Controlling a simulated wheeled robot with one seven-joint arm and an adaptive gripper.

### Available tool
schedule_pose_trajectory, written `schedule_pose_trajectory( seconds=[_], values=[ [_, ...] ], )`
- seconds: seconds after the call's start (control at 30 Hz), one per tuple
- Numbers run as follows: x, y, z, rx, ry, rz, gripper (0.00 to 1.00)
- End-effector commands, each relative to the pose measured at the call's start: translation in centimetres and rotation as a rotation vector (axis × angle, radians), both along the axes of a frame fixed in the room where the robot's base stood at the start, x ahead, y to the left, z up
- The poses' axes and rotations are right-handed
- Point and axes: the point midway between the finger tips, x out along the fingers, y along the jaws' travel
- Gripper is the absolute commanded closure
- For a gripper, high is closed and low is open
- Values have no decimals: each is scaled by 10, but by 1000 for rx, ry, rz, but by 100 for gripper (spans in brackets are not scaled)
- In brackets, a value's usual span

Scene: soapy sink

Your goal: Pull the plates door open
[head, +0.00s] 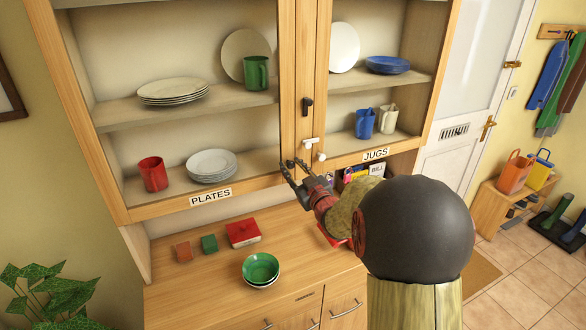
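The plates door (257,184) is the left door of the wall cupboard, with a wooden frame and a PLATES label (211,197) on its bottom rail. It looks shut. A small white handle (308,144) and a dark latch (307,102) sit near where the two doors meet. My gripper (291,163) is at the lower right corner of the plates door, just below and left of the white handle. Its dark fingers look apart with nothing between them. I cannot tell whether they touch the door frame.
The jugs door (345,160) is on the right, with a white knob (321,156) close to my gripper. Below, the counter (200,295) holds green bowls (260,268), a red box (243,233) and small blocks (209,243). Plates (212,163) stand inside the cupboard.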

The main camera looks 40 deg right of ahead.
Motion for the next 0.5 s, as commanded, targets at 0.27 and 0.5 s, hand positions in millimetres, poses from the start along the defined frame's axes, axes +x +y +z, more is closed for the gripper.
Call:
schedule_pose_trajectory(
  seconds=[0.27,0.5],
  values=[
    [0,0,0,0,0,0,90],
    [0,0,0,0,0,0,100]
  ],
)
